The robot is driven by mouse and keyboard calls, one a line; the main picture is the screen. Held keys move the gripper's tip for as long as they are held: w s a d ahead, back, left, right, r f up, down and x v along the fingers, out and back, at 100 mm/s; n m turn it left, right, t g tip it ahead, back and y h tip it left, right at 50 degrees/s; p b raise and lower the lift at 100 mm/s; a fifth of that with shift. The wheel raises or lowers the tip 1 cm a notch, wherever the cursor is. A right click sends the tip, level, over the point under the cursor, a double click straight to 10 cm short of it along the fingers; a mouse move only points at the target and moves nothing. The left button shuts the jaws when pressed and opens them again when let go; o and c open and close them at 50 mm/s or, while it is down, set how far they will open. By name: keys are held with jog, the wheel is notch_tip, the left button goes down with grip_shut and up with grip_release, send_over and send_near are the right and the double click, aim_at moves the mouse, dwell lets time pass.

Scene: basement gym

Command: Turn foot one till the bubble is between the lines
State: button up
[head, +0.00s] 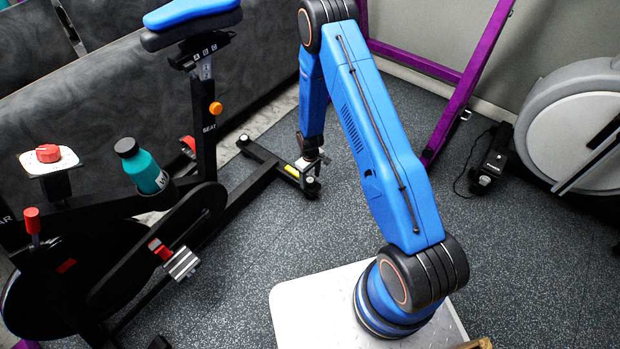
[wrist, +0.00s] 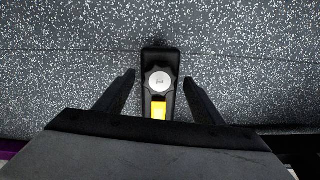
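The exercise bike (head: 205,130) stands at the left, with its rear floor bar (head: 262,153) running toward my gripper. Foot one shows in the wrist view as a grey round knob (wrist: 160,81) at the end of the black bar (wrist: 158,56). A yellow level vial (wrist: 159,110) sits on the bar just below the knob; its bubble and lines are too small to make out. My gripper (wrist: 158,88) is open, with one finger on each side of the bar and gaps to both. In the head view my gripper (head: 312,165) is low at the bar's end and partly hides the foot.
A teal bottle (head: 145,170) sits on the bike frame. A purple frame (head: 465,85) stands behind my arm, with a small black device (head: 490,165) and a cable on the floor. A white and grey machine (head: 575,130) is at the right. The speckled floor (head: 520,260) is clear at lower right.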

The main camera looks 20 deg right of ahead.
notch_tip(320, 180, up, 17)
jog(key=shift+r, duration=0.2)
dwell(0.7)
jog(key=shift+r, duration=0.1)
dwell(0.4)
jog(key=s+d+r+m+t, duration=0.1)
jog(key=s+r, duration=0.3)
jog(key=r, duration=0.6)
jog(key=s+d+r+m, duration=0.15)
jog(key=s+r, duration=0.25)
jog(key=r, duration=0.7)
jog(key=s+d+r+m+t, duration=0.15)
jog(key=s+r, duration=0.25)
jog(key=r, duration=0.6)
jog(key=s+d+r+m+t, duration=0.1)
jog(key=s+r, duration=0.5)
jog(key=s, duration=0.7)
jog(key=s+d+r+m+t, duration=0.1)
jog(key=s+d+r, duration=0.1)
jog(key=s+r, duration=0.5)
jog(key=shift+s, duration=3.25)
jog(key=shift+r, duration=0.1)
